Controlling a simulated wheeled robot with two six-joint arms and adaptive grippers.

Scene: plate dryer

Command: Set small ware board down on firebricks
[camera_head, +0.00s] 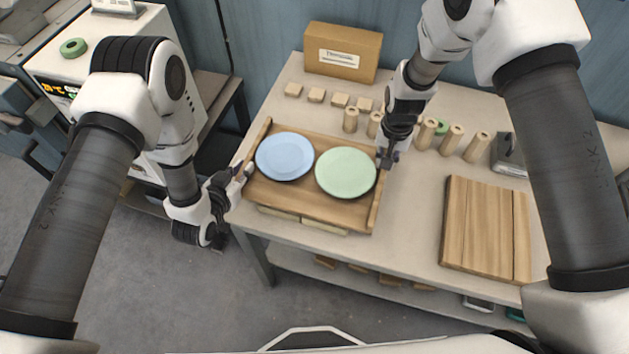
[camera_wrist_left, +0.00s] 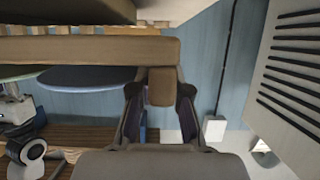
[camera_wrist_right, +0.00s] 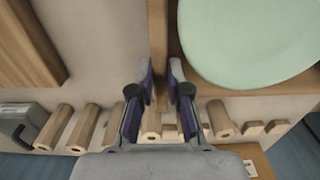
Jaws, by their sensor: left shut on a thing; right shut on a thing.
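The small ware board (camera_head: 312,203) is a wooden board with raised end rails, over the table's front left part. A blue plate (camera_head: 285,156) and a green plate (camera_head: 345,172) lie flat on it. Pale firebricks (camera_head: 325,227) show below its front edge; I cannot tell whether the board touches them. My left gripper (camera_head: 240,174) is shut on the left rail, whose wood shows between the fingers in the left wrist view (camera_wrist_left: 161,92). My right gripper (camera_head: 387,158) is shut on the right end; the green plate is beside it in the right wrist view (camera_wrist_right: 250,40).
Several wooden posts (camera_head: 452,140) stand behind and right of the board, with small blocks (camera_head: 316,95) and a cardboard box (camera_head: 343,52) at the back. A wooden slab (camera_head: 485,228) lies at the right. The table between slab and ware board is clear.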

